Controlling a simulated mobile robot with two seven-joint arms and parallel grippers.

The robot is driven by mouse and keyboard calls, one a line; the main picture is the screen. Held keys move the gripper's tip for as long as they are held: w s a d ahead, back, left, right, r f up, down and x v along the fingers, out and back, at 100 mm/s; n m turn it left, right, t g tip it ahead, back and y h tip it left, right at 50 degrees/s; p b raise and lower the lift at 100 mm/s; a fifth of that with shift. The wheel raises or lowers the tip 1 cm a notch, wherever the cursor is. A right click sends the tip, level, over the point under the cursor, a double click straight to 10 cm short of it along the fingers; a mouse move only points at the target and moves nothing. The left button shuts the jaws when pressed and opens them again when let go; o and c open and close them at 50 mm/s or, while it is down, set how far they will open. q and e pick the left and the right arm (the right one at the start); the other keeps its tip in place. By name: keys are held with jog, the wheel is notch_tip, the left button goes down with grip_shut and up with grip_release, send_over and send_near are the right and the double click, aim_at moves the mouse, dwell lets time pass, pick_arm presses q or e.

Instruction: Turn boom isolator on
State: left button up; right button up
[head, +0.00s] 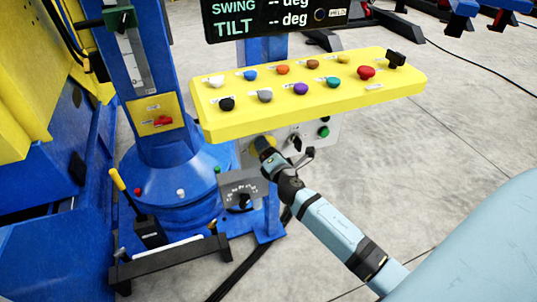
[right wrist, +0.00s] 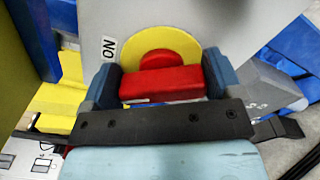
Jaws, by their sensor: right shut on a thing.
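In the right wrist view, a red rotary handle (right wrist: 160,84) sits on a round yellow plate (right wrist: 187,45) on a grey panel. A white ON label (right wrist: 109,48) is left of the plate. The handle's bar lies level across this picture. My right gripper (right wrist: 163,82) is shut on the bar, one finger at each end. In the head view my right gripper (head: 266,151) is at the grey panel (head: 328,132) under the yellow console and hides the handle. A second red switch (head: 162,121) is on a yellow plate on the blue column. My left gripper is out of view.
The yellow console (head: 410,83) with several coloured knobs overhangs the grey panel. A grey dial box (head: 241,192) stands left of my right arm. A black pedal unit (head: 170,262) is on the floor. Open concrete floor lies to the right.

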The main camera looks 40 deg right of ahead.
jog(key=m, duration=0.2)
jog(key=m+b, duration=0.1)
jog(key=m, duration=0.3)
jog(key=shift+f, duration=0.3)
jog(key=shift+m, duration=0.4)
jog(key=o, duration=0.7)
jog(key=shift+o, duration=0.2)
jog(key=shift+s, duration=0.15)
